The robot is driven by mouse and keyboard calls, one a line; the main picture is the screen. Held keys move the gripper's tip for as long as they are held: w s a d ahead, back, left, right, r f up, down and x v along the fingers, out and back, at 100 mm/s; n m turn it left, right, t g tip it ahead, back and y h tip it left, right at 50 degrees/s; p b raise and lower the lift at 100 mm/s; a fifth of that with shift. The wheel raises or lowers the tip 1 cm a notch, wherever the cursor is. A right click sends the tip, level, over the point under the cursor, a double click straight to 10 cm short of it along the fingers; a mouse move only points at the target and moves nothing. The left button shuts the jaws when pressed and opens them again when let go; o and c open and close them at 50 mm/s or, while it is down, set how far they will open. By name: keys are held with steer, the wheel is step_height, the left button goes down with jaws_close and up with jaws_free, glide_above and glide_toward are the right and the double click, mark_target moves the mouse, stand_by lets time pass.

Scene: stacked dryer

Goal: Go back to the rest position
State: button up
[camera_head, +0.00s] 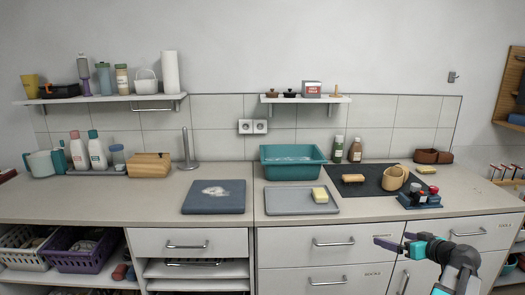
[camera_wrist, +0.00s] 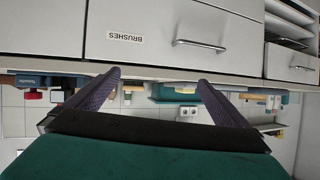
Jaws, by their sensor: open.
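My gripper (camera_head: 391,239) is at the lower right of the head view, in front of the drawer fronts below the counter. Its two dark fingers are spread apart. In the wrist view, where the scene appears upside down, my gripper (camera_wrist: 158,78) is open with nothing between its fingers. A white drawer front labelled BRUSHES (camera_wrist: 150,25) with a metal handle fills the top of that view. I cannot tell how far the fingers are from the drawer fronts.
The counter (camera_head: 225,223) carries a teal basin (camera_head: 292,174), a grey tray (camera_head: 285,209), a dark board (camera_head: 215,208) and a dark mat (camera_head: 375,188) with small items. Wall shelves (camera_head: 140,97) hang above. An open shelf at lower left holds a purple basket (camera_head: 85,262).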

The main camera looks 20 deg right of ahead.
steer(key=w+a+f+n+g+y, duration=0.1)
steer(key=w+a+f+n+y, duration=0.1)
steer(key=w+a+f, duration=0.7)
steer(key=w+a+f+n+g+y, duration=0.1)
steer(key=w+a+f+g+y, duration=0.15)
steer(key=a+f, duration=0.75)
steer(key=s+a+f+n+g+y, duration=0.15)
steer(key=a+f, duration=0.45)
steer(key=a, duration=0.6)
steer(key=s+a+f+n+g+y, duration=0.1)
steer(key=a+f+g, duration=0.3)
steer(key=a, duration=0.8)
steer(key=s+a+f+g+h, duration=0.1)
steer(key=s+a+f+g, duration=0.4)
steer(key=s+a+f, duration=1.1)
steer(key=s+f+g+h, duration=0.3)
steer(key=s+f, duration=0.2)
steer(key=s, duration=0.6)
steer(key=s+d+m+g+h, duration=0.1)
steer(key=s+d+m+h, duration=0.1)
steer(key=s+d+m, duration=0.2)
steer(key=shift+d, duration=0.55)
